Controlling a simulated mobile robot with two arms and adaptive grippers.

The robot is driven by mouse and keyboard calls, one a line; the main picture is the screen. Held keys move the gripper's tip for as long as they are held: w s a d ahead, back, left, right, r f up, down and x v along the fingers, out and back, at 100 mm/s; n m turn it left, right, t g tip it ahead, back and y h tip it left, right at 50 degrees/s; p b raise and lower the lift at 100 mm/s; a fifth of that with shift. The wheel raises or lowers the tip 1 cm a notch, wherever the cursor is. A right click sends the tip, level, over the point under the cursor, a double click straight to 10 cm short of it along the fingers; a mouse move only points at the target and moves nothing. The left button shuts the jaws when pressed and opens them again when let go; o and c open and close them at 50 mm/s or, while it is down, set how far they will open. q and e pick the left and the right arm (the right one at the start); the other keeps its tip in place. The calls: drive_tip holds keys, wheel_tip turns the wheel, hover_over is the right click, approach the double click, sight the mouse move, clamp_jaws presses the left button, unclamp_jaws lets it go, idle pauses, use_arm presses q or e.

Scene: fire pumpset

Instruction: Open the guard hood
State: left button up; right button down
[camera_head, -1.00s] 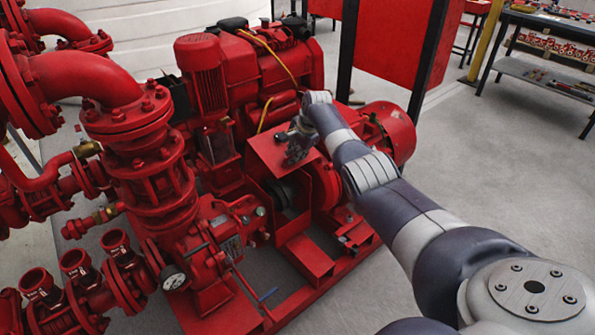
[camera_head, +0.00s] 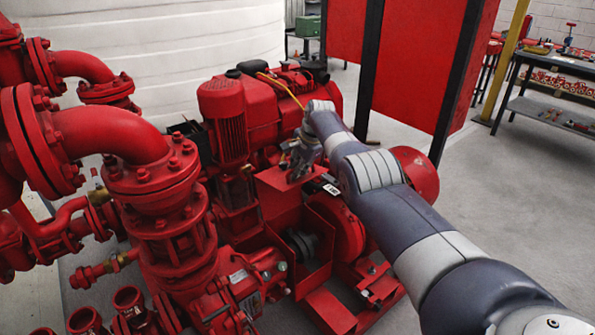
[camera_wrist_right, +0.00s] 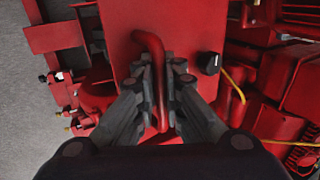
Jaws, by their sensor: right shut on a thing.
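The guard hood (camera_head: 283,191) is a red sheet-metal cover in the middle of the red pumpset, between the pump and the motor. A dark coupling (camera_head: 302,243) shows in the opening beneath it. My right gripper (camera_head: 303,158) is at the top of the hood. In the right wrist view my right gripper (camera_wrist_right: 154,88) is shut on the hood's red bar handle (camera_wrist_right: 150,44), which runs between the two fingers. The hood's flat red face (camera_wrist_right: 190,25) lies behind the handle. The hood's far side is partly hidden by my arm. My left gripper is not in view.
Large red pipes and flanges (camera_head: 105,130) fill the left. A red engine (camera_head: 245,105) stands behind the hood, with a yellow cable. A round red motor housing (camera_head: 415,172) sits beside my right arm. Grey floor (camera_head: 510,240) is clear at right, before a workbench (camera_head: 560,68).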

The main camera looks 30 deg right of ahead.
drive_tip(key=shift+w+r, duration=0.15)
drive_tip(key=shift+r, duration=0.1)
drive_tip(key=c, duration=2)
unclamp_jaws()
drive_tip(key=v, duration=1.2)
drive_tip(key=shift+s, duration=0.25)
